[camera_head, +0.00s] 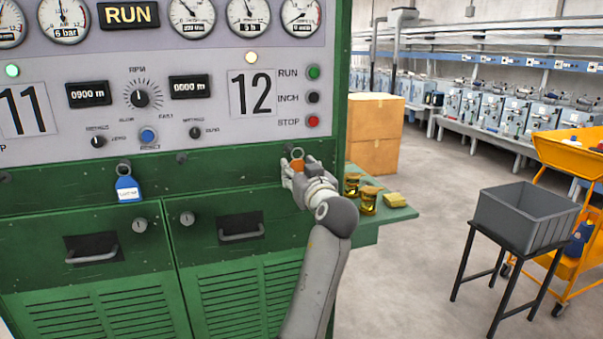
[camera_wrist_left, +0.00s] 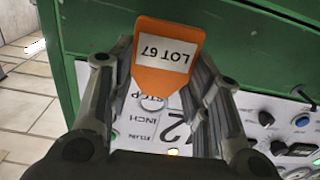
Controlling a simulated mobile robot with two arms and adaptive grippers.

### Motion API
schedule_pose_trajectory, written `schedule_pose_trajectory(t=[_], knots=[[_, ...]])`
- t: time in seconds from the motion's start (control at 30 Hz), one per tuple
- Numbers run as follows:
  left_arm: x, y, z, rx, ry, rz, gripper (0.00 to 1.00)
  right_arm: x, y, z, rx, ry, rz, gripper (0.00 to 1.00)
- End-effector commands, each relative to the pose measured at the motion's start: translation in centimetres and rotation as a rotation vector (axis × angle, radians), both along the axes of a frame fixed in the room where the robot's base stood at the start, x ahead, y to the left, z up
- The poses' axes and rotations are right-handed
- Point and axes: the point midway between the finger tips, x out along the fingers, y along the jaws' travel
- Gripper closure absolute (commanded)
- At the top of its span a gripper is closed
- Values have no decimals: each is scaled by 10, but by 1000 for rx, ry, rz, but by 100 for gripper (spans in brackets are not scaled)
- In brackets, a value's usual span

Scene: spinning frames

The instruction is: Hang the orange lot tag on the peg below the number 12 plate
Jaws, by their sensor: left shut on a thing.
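The orange lot tag (camera_head: 297,164) is in my left gripper (camera_head: 296,172), in front of the green cabinet, right of and below the number 12 plate (camera_head: 252,93). In the left wrist view the tag (camera_wrist_left: 168,58) reads "LOT 67" upside down, and the gripper (camera_wrist_left: 160,85) is shut on it. A ring (camera_head: 297,152) stands above the tag in the head view. I cannot tell whether it is around a peg or clear of one. A bare peg (camera_head: 181,158) shows left of the plate; a peg directly below the plate cannot be made out. My right gripper is not in view.
A blue tag (camera_head: 129,189) hangs on the green rail to the left. A green side shelf (camera_head: 395,217) with yellow spools (camera_head: 369,200) is just right of my gripper. Cardboard boxes (camera_head: 375,130), a grey bin (camera_head: 525,215) on a stand and an orange cart stand farther right.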

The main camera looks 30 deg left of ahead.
Motion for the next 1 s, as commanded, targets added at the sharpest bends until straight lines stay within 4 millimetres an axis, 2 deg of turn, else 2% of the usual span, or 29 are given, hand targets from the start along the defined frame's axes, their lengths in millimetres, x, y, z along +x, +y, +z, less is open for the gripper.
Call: schedule_pose_trajectory(t=[0.8,1.0], knots=[[32,38,-4,1,-1,1,73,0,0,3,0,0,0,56],[37,44,-13,-1,-1,0,73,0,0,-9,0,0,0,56]])
